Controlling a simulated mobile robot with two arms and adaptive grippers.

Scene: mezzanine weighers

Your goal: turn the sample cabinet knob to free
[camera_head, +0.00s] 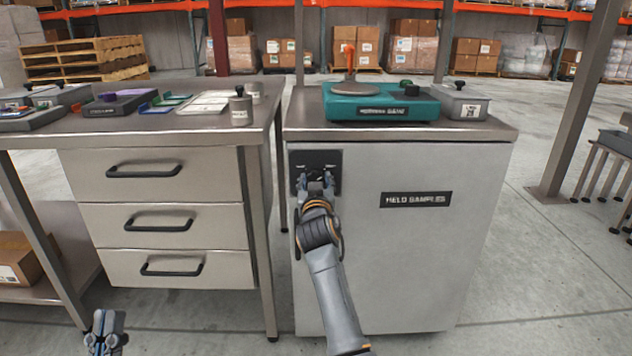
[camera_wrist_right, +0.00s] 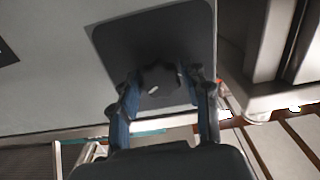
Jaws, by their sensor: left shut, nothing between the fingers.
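The sample cabinet (camera_head: 430,260) is a light grey box with a "HELD SAMPLES" label on its front. A dark square plate (camera_head: 327,160) sits at the upper left of that front. In the right wrist view the dark knob (camera_wrist_right: 160,78) stands at the plate's middle, with a small pale mark on it. My right gripper (camera_head: 314,180) is at the plate and covers the knob in the head view. Its fingers (camera_wrist_right: 166,85) are apart, one on each side of the knob, with a narrow gap visible. My left gripper (camera_head: 106,335) is shut and empty, low at the bottom left.
A teal weigher (camera_head: 380,104) and a grey lidded box (camera_head: 460,102) stand on the cabinet top. A steel bench (camera_head: 150,130) with several drawers is close on the left, holding trays and a metal weight (camera_head: 240,112). Floor to the right is clear up to a post (camera_head: 570,110).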

